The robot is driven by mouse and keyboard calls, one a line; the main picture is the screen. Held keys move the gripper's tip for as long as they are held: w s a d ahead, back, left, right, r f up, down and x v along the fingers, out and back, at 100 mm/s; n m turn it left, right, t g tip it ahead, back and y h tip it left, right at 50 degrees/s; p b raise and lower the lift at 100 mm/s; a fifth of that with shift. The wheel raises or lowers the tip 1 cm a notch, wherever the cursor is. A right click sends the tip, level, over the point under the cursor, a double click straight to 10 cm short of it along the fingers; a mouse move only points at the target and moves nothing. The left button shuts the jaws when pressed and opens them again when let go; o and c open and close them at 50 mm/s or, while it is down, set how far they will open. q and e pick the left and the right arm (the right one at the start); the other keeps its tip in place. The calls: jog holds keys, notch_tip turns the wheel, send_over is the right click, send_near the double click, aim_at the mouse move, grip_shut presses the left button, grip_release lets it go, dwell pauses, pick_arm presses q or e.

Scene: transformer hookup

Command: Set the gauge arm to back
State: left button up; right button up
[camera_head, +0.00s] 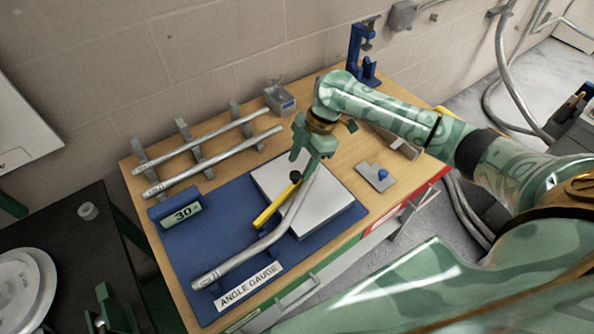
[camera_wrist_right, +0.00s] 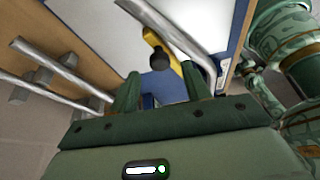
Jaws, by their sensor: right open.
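The gauge arm is a yellow bar (camera_head: 272,208) with a black knob (camera_head: 295,176) at its upper end. It lies on the blue angle gauge board (camera_head: 185,250), beside a bent silver conduit (camera_head: 240,258) and at the edge of a light grey plate (camera_head: 325,200). My right gripper (camera_head: 303,158) is open and points down just above the knob. In the right wrist view the knob (camera_wrist_right: 159,60) shows between and beyond the two fingertips (camera_wrist_right: 160,80), with the yellow bar (camera_wrist_right: 165,45) behind it. A green gripper part (camera_head: 108,310), apparently my left, shows at lower left; its opening is unclear.
A "30" display (camera_head: 182,214) and an "ANGLE GAUGE" label (camera_head: 248,286) are on the board. Straight conduits (camera_head: 215,160) lie on a rack behind. A small plate with a blue knob (camera_head: 376,177) lies right, and a blue clamp (camera_head: 363,60) stands at the back.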

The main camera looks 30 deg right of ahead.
jog(key=shift+x, duration=1.45)
